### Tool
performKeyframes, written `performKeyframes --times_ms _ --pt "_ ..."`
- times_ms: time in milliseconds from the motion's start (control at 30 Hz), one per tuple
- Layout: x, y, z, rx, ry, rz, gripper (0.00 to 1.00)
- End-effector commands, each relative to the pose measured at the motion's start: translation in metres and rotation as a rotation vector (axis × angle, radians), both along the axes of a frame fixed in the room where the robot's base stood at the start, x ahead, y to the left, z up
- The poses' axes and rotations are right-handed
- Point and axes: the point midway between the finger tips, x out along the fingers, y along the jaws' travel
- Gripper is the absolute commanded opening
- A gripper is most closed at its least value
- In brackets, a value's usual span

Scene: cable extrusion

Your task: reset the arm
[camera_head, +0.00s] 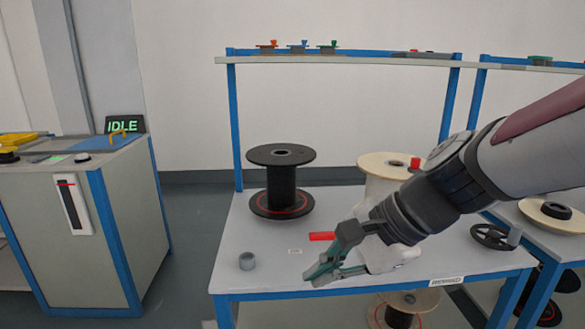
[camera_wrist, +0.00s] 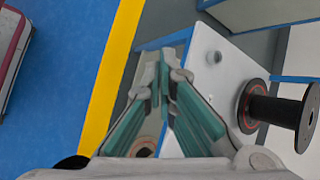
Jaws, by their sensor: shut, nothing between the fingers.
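My gripper (camera_head: 316,277) hangs over the front part of the white-topped table (camera_head: 225,270), with my arm reaching in from the right. Its teal-lined fingers are together and hold nothing; in the wrist view the closed fingertips (camera_wrist: 163,60) point away from the camera. A red piece (camera_head: 322,236) lies on the table just behind the gripper. I cannot tell how high the gripper is above the tabletop.
A black spool (camera_head: 281,180) stands at the table's back left. A pale spool (camera_head: 385,165) is partly hidden by my arm. A black handwheel (camera_head: 490,237) lies right. A cabinet (camera_head: 80,220) with an IDLE display (camera_head: 125,125) stands left.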

Motion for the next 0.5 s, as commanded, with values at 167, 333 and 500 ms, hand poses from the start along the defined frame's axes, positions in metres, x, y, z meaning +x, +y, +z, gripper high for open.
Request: performKeyframes --times_ms 167,333,500 --pt "-0.087 -0.029 0.005 -0.23 -0.104 0.377 0.0" --pt "-0.151 -0.067 -0.001 -0.43 -0.137 0.66 0.0" --pt "-0.193 -0.103 -0.005 -0.576 -0.128 0.845 0.0"
